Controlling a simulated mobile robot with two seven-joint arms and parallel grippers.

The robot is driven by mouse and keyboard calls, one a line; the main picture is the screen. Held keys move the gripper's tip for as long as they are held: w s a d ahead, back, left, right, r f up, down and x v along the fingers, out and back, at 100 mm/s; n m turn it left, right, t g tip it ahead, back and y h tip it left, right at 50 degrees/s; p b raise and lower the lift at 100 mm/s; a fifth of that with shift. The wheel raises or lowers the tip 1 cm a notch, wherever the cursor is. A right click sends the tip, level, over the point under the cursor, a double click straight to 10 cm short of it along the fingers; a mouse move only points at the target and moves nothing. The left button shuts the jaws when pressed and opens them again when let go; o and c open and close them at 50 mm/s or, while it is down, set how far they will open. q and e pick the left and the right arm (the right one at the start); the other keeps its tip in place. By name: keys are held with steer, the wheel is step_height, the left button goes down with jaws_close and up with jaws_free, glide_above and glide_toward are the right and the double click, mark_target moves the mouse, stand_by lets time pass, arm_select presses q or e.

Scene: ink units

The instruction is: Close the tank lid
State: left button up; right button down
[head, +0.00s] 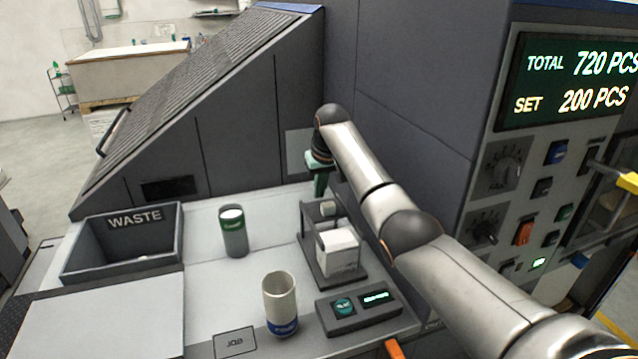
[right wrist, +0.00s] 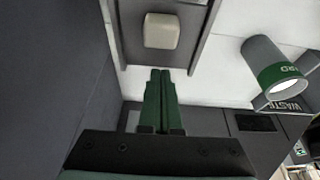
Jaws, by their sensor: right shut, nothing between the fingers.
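The ink unit's dark grey tray (head: 352,278) stands on the pale worktop with a white block (head: 338,252) in it. A dark upright panel with a small beige knob (head: 327,208) rises at its back edge; it looks like the tank lid standing open, though I cannot be sure. The knob also shows at the top of the right wrist view (right wrist: 161,31). My right gripper (head: 319,194) points down just behind the panel, its green fingers (right wrist: 160,72) shut together and empty, apart from the knob. My left gripper is not in view.
A green-banded grey can (head: 233,232) and a blue-banded pale cup (head: 281,305) stand left of the unit. A WASTE bin (head: 75,262) is at far left. A small control box (head: 358,311) is in front. The dark machine wall (head: 415,110) rises close behind my right arm.

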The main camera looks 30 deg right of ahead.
mark_target(325, 205)
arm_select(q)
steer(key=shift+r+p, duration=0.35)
arm_select(e)
steer(key=shift+s+a, duration=0.2)
steer(key=shift+s, duration=0.55)
steer(key=shift+s+a, duration=0.15)
steer(key=shift+s, duration=0.55)
